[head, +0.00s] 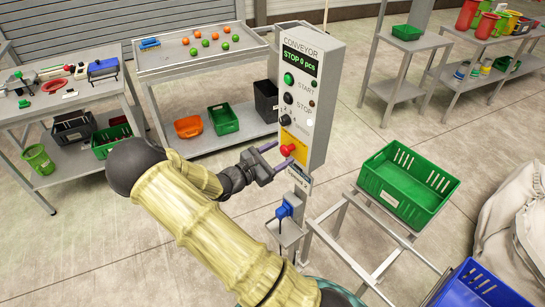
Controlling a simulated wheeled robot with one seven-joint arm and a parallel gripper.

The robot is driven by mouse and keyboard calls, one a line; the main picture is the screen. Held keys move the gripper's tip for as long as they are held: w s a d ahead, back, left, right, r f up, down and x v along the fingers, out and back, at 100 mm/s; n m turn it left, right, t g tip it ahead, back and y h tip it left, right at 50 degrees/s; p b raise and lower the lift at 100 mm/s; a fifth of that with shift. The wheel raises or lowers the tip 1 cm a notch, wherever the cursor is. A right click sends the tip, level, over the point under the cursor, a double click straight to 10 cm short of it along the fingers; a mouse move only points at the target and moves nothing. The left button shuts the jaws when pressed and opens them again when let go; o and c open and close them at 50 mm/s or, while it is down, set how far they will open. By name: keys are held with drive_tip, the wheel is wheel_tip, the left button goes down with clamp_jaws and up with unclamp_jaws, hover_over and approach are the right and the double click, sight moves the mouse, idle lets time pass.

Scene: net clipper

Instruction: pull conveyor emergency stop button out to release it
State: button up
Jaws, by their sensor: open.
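The conveyor control box (322,70) is a tall grey panel on a stand, with a display reading "STOP 0 pcs". The red emergency stop button (287,150) sits on a yellow plate (296,139) low on the panel's front. My gripper (281,154) reaches in from the left, its two purple-grey fingers apart. One finger lies above the red button and the other below it. I cannot tell whether either finger touches the button. Whether the button is pressed in or out cannot be made out.
Start and stop buttons (288,98) sit higher on the panel. A green crate (410,185) stands right of the panel. A table (190,66) with orange and green balls is behind.

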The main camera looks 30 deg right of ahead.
drive_tip(key=s+a+b, duration=0.3)
drive_tip(key=a, duration=1.4)
drive_tip(key=shift+b, duration=0.35)
drive_tip(key=shift+s, duration=0.1)
drive_tip(key=s+d+f+m+g+y, duration=0.4)
drive_tip(key=s+m+g+y, duration=0.25)
drive_tip(key=s+y, duration=0.3)
drive_tip(key=s+a+r+m+t+y, duration=0.4)
drive_tip(key=m+y, duration=0.4)
drive_tip(key=m, duration=0.3)
drive_tip(key=shift+s+r+t, duration=0.15)
drive_tip(key=shift+r+t, duration=0.35)
drive_tip(key=shift+t, duration=0.45)
drive_tip(key=shift+a, duration=0.1)
